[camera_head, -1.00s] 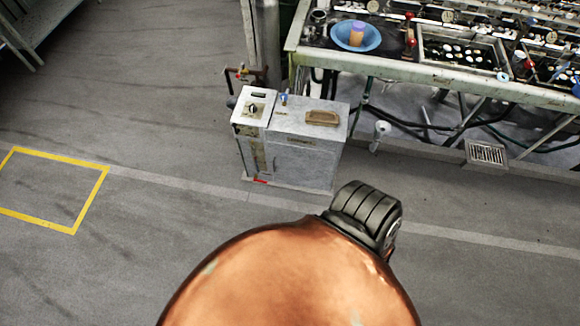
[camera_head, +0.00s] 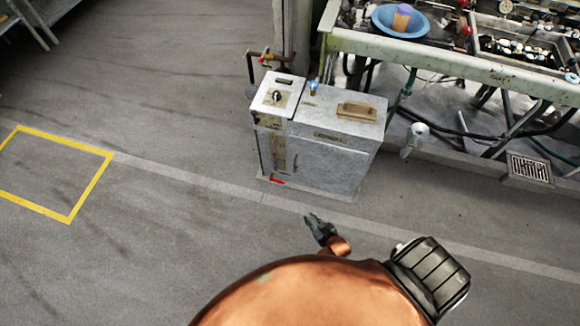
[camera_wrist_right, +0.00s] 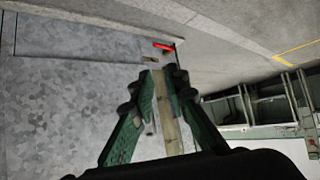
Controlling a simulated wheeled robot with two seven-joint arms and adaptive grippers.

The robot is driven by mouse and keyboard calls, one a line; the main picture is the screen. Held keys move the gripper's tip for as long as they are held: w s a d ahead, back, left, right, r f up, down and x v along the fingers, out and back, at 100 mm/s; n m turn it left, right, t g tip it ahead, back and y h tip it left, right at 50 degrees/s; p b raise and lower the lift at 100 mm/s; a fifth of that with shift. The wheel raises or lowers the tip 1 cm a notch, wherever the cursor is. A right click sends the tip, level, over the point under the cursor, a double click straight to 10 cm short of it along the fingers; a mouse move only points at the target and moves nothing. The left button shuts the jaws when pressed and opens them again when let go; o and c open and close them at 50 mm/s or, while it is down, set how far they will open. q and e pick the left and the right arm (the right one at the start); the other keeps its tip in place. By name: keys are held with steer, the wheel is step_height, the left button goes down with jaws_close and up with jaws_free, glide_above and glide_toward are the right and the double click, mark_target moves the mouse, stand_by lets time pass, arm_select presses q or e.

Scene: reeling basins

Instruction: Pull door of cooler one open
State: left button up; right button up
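A grey metal cabinet, which I take to be cooler one (camera_head: 345,125), stands on the floor in the upper middle of the head view. Its front door (camera_head: 325,168) looks shut, with a small dark upright handle (camera_head: 295,163) near its left edge. In the right wrist view the mottled grey door (camera_wrist_right: 70,100) fills the left side. My right gripper (camera_head: 318,224) is low in front of the cabinet, apart from it. In the right wrist view its green fingers (camera_wrist_right: 164,76) stand partly open, with a tan strip (camera_wrist_right: 167,115) showing between them. My left gripper is out of view.
A steel reeling bench (camera_head: 440,66) with a blue bowl (camera_head: 386,23) stands behind at right. A floor drain (camera_head: 530,168) lies below it. A yellow floor outline (camera_head: 112,155) is at left. The floor in front of the cabinet is clear.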

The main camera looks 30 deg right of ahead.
steer(key=w+d+m+t+h+b, duration=0.1)
steer(key=w+d+t+b, duration=0.25)
steer(key=w+b, duration=0.65)
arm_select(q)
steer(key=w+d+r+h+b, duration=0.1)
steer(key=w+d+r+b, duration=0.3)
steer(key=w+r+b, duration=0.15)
arm_select(e)
steer(key=m+t+h, duration=0.2)
steer(key=t+h, duration=0.1)
steer(key=t, duration=0.1)
glide_toward(295, 164)
steer(key=w+f, duration=0.1)
steer(key=w, duration=0.2)
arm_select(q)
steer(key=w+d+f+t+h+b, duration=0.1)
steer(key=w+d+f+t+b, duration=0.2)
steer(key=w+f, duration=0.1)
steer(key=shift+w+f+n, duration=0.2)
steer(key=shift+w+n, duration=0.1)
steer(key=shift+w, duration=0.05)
arm_select(e)
steer(key=shift+g, duration=0.25)
steer(key=shift+d+x, duration=0.2)
steer(key=shift+x, duration=1.7)
steer(key=shift+d+x, duration=0.2)
steer(key=shift+x, duration=1.7)
steer(key=shift+s+r, duration=0.15)
jaws_close()
